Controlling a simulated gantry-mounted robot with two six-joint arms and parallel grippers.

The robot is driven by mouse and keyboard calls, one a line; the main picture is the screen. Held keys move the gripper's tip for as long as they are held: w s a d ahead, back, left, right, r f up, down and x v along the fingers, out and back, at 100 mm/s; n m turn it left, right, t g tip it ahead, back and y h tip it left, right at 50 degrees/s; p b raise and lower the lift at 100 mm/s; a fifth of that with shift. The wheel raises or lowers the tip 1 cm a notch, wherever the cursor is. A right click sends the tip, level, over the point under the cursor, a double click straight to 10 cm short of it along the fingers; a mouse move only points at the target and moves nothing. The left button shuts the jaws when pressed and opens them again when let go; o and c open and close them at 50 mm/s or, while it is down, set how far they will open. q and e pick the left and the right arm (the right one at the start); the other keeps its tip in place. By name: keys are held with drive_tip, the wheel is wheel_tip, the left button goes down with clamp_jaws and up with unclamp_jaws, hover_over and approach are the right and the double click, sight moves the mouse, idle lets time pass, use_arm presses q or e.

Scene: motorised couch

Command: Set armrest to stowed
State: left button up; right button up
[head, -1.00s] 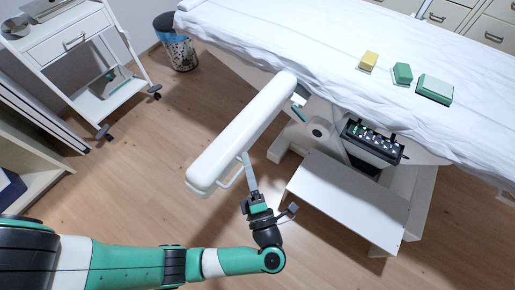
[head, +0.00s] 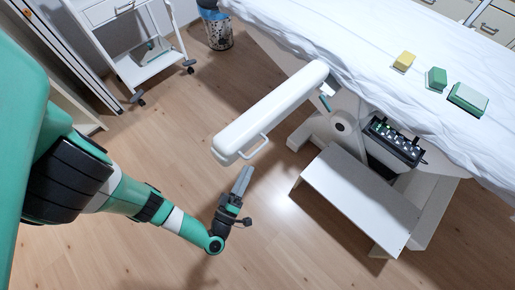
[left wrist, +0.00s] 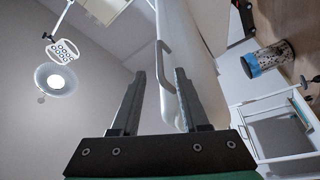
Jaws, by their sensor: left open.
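The white padded armrest (head: 270,112) sticks out from the near side of the couch (head: 330,45) in the head view, with a thin handle loop (head: 256,147) on its near side. My left gripper (head: 244,172) is open, just below the handle and apart from it in the head view. In the left wrist view the open fingers (left wrist: 155,90) point toward the armrest (left wrist: 188,60), and the grey handle (left wrist: 163,65) shows between them. A small teal part (head: 325,102) sits under the armrest's couch end. My right gripper is not in view.
Yellow (head: 404,61) and green (head: 437,78) blocks lie on the couch. A trolley (head: 135,60) and bin (head: 218,32) are at the upper left. The floor below the armrest is clear.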

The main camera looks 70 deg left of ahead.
sight(257, 149)
use_arm(q)
drive_tip(key=b+x, duration=0.1)
drive_tip(key=x, duration=0.7)
drive_tip(key=shift+w+a+r, duration=0.1)
drive_tip(key=shift+w+a, duration=0.1)
drive_tip(key=shift+w, duration=0.1)
clamp_jaws()
idle(1.1)
